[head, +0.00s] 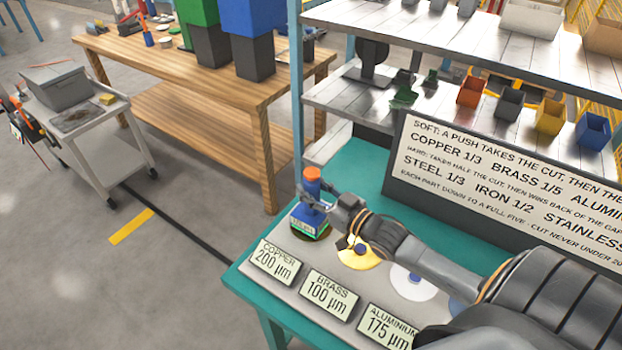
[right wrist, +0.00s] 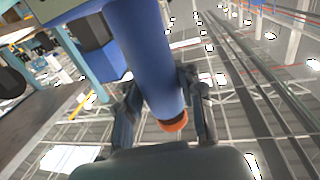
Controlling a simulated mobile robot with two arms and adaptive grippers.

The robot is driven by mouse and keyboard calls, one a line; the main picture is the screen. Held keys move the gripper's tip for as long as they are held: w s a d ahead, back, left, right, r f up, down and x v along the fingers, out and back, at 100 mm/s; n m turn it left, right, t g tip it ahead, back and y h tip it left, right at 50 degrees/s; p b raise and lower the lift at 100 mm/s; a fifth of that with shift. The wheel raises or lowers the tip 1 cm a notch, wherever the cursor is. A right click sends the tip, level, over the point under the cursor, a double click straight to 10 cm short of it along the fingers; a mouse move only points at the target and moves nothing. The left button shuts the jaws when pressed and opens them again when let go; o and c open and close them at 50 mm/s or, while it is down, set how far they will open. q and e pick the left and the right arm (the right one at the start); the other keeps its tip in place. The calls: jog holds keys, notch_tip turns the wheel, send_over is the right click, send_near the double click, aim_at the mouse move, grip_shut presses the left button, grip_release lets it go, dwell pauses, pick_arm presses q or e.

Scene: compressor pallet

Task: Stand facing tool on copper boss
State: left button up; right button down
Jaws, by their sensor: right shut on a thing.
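The facing tool (head: 312,188) is a blue cylinder with an orange cap and a lit green display at its foot. It is upright at the copper place, behind the plate reading COPPER 200 µm (head: 274,262). The copper boss itself is hidden under the tool; I cannot tell whether the tool's foot touches it. My right gripper (head: 320,200) is shut on the tool's blue body, coming from the right. In the right wrist view the blue body (right wrist: 145,55) and orange cap (right wrist: 174,122) show between the fingers. My left gripper is not in view.
The brass boss (head: 358,256) and a pale disc (head: 413,283) lie to the right, partly behind my arm. Plates read BRASS 100 µm (head: 330,295) and ALUMINIUM 175 µm (head: 388,325). A large sign (head: 500,185) stands behind. The teal bench edge (head: 240,290) is close on the left.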

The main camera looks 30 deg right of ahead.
dwell(0.4)
jog(key=c, duration=0.8)
grip_release()
jog(key=shift+f, duration=0.3)
jog(key=shift+c, duration=0.2)
jog(key=shift+s, duration=0.1)
jog(key=shift+r, duration=0.1)
jog(key=b+v, duration=0.1)
jog(key=v, duration=1.1)
